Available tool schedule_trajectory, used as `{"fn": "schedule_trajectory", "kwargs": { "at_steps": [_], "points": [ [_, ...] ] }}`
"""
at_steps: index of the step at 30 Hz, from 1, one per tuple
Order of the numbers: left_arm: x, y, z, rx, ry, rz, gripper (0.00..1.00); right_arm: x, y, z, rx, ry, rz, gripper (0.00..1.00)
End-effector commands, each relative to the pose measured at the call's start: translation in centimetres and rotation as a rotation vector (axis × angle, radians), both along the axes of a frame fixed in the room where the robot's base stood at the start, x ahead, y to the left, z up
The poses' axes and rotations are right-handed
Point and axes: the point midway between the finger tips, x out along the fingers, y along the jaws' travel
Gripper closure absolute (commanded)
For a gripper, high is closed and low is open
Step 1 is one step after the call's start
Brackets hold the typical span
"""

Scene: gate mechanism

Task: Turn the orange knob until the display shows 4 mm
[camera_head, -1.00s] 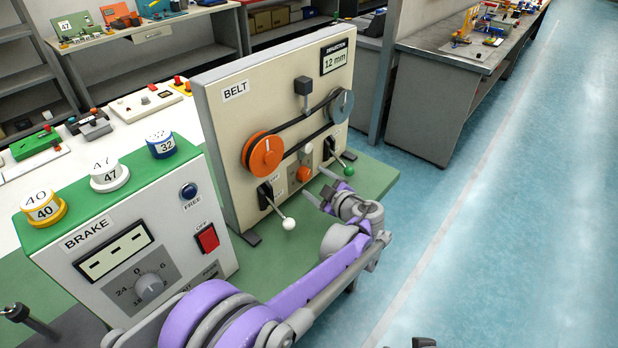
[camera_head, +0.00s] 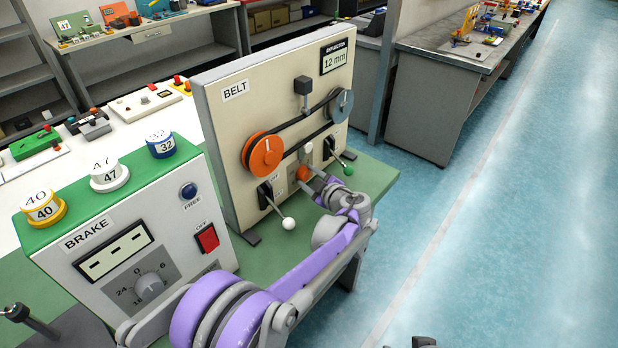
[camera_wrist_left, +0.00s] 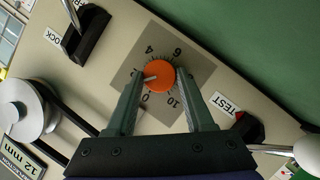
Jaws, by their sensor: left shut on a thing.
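The orange knob (camera_wrist_left: 158,76) sits on a grey dial plate (camera_wrist_left: 187,58) with printed numbers in the left wrist view, and its pale pointer line points left. My left gripper (camera_wrist_left: 160,92) has its two fingers on either side of the knob and is shut on it. In the head view the orange knob (camera_head: 302,173) shows just beyond the fingers of my left gripper (camera_head: 310,178), low on the BELT panel (camera_head: 225,140). The display (camera_head: 335,65) at the panel's top right reads 12 mm; it also shows in the left wrist view (camera_wrist_left: 20,165).
A large orange pulley (camera_head: 263,154) and a grey pulley (camera_head: 341,103) carry a black belt. A white-ended lever (camera_head: 288,222) and a green-ended lever (camera_head: 348,170) stick out on either side of the knob. The BRAKE box (camera_head: 120,245) stands at the left.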

Motion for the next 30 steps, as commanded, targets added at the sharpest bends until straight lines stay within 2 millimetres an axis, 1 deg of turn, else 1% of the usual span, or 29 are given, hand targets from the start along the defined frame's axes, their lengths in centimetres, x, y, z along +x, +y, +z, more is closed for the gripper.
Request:
{"fn": "schedule_trajectory", "kwargs": {
  "at_steps": [1,3,9,14,30],
  "points": [
    [0.0,0.0,0.0,0.0,-0.001,-0.001,0.9,0.0,0.0,0.0,0.0,0.0,0.0,0.17],
    [0.0,0.0,0.0,0.001,0.0,-0.001,1.0,0.0,0.0,0.0,0.0,0.0,0.0,0.17],
    [0.0,0.0,0.1,0.008,0.01,-0.001,1.0,0.0,0.0,0.1,0.0,0.0,0.0,0.17],
    [0.1,-0.1,0.2,0.041,0.054,-0.001,1.0,0.1,0.0,0.5,0.0,-0.002,0.0,0.17],
    [0.3,-0.3,0.4,0.263,0.361,-0.002,1.0,0.4,0.0,2.5,0.0,-0.009,0.0,0.17]
  ]
}}
